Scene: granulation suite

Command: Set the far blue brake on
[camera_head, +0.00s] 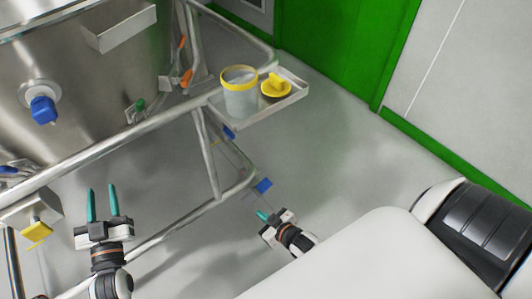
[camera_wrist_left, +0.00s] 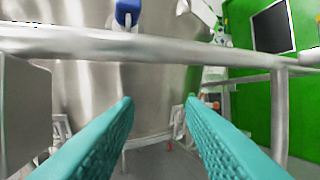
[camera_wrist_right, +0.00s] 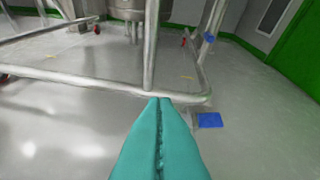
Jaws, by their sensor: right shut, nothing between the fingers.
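Two blue brake pedals show low on the steel frame. The nearer one (camera_head: 263,185) sticks out from the frame's lower corner, just ahead of my right gripper, and is large in the right wrist view (camera_wrist_right: 209,120). The farther one (camera_head: 229,133) is partly hidden behind the frame and under the small shelf; it shows small at the top of the right wrist view (camera_wrist_right: 209,37). My right gripper (camera_head: 262,215) is shut and empty, low over the floor, apart from both pedals. My left gripper (camera_head: 103,190) is open and empty beside the upper rail.
A steel vessel (camera_head: 85,80) stands inside the tubular frame (camera_head: 150,125). A shelf (camera_head: 292,99) holds a yellow-rimmed beaker (camera_head: 240,95) and a yellow item (camera_head: 275,87). A yellow pedal-like part (camera_head: 35,235) is at left. The floor (camera_head: 340,150) to the right is clear.

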